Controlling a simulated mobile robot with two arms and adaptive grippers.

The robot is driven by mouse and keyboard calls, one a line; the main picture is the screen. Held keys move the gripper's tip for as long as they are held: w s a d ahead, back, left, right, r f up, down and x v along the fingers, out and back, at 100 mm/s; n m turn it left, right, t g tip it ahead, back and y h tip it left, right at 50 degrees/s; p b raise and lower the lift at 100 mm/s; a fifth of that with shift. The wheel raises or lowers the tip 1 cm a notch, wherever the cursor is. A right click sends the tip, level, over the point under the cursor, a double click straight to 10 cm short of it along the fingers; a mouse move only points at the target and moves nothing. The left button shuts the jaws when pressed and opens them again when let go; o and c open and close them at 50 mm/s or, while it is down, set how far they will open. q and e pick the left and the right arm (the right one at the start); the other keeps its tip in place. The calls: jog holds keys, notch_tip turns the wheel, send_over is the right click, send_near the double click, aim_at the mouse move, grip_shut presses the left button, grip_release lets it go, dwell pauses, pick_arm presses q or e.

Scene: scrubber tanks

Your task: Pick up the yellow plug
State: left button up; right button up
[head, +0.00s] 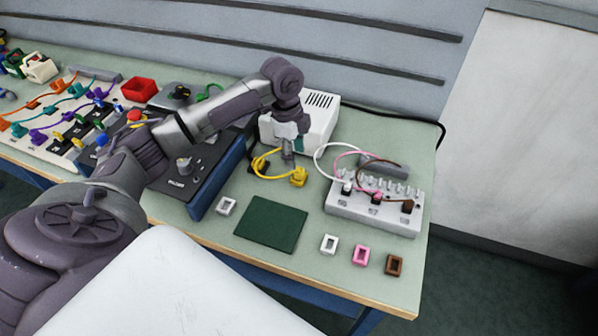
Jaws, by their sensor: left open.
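The yellow plug (299,177) lies on the pale green table, at the end of a yellow cable (262,163) that loops behind and left of it. My left gripper (288,157) points down just behind and slightly left of the plug, in front of the white box. It is open, and nothing shows between its fingers. A gap shows between it and the plug, though the exact height is hard to tell. The gripper hides part of the white box and perhaps some of the cable. My right gripper is not in view.
A white box (318,125) stands behind the gripper. A grey connector block (372,210) with white, pink and brown plugs stands to the right. A dark green mat (271,224) lies in front. A black control box (196,172) stands under my left arm. Small coloured sockets line the front.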

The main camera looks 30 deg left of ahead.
aim_at(298, 170)
pick_arm(q)
jog(key=shift+w+d+f+p, duration=0.15)
jog(key=shift+f+p, duration=0.1)
jog(key=shift+f, duration=0.8)
jog(key=shift+s+d+f+p, duration=0.15)
jog(key=shift+f+p, duration=0.1)
jog(key=shift+f, duration=0.75)
jog(key=shift+w+d+f+p, duration=0.15)
jog(key=shift+f+p, duration=0.1)
jog(key=shift+f, duration=0.8)
grip_shut()
jog(key=shift+r, duration=0.1)
jog(key=shift+r, duration=0.55)
notch_tip(298, 170, up, 3)
jog(key=shift+f+b, duration=0.1)
jog(key=shift+b, duration=0.5)
jog(key=s+d+r, duration=0.2)
jog(key=d+r, duration=0.5)
jog(key=d, duration=0.4)
jog(key=shift+s+d, duration=0.15)
jog(key=shift+s, duration=0.25)
